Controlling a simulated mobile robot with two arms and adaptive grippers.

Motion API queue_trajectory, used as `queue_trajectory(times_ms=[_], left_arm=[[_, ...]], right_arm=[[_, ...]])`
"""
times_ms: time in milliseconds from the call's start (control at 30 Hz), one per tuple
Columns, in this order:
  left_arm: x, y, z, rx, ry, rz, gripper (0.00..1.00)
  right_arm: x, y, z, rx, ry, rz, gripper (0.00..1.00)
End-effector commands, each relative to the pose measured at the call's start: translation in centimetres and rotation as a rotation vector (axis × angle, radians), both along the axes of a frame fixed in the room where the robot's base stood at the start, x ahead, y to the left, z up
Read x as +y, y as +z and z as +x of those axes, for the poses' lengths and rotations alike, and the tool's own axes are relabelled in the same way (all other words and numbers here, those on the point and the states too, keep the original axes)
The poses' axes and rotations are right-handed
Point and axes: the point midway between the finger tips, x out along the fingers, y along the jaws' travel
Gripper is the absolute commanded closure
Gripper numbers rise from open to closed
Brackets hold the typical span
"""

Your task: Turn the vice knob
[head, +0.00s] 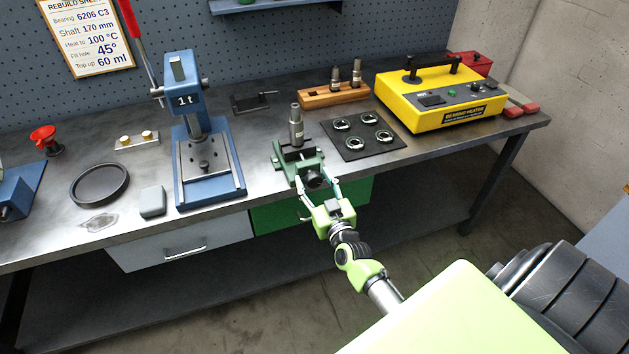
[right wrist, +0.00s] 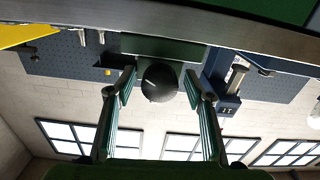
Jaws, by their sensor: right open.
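The green vice (head: 284,166) stands at the front edge of the bench with a grey metal shaft (head: 296,130) upright in its jaws. Its dark round knob (head: 314,180) faces me at the front. My right gripper (head: 319,187) is open in front of the vice, one finger on each side of the knob. In the right wrist view the knob (right wrist: 160,82) sits between the two spread fingertips, with gaps visible on both sides. My left gripper is out of view.
The blue press (head: 209,165) stands left of the vice. A dark mat (head: 364,150) with several bearings and the yellow bearing heater (head: 432,91) are to the right. A wooden block (head: 320,98) with metal pieces is behind. A green drawer (head: 275,218) lies below the bench top.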

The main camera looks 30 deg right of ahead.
Motion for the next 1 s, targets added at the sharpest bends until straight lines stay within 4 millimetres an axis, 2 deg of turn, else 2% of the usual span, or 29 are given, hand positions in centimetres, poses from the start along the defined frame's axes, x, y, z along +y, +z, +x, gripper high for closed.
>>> queue_trajectory(times_ms=[67, 200, 233, 667, 1000], left_arm=[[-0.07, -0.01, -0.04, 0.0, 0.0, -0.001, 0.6], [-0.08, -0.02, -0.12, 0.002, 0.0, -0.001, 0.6], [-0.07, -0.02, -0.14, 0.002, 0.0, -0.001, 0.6], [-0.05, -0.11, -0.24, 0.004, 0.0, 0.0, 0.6], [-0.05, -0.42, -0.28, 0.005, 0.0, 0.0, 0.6]], right_arm=[[-0.01, -0.01, -0.02, 0.0, 0.0, 0.0, 0.52], [0.0, -0.02, -0.04, 0.0, 0.0, 0.0, 0.88], [0.0, -0.02, -0.04, 0.0, 0.0, 0.0, 0.91], [0.0, -0.04, -0.05, -0.015, 0.0, 0.061, 0.91], [-0.01, -0.11, -0.07, -0.074, -0.001, 0.31, 0.91]])
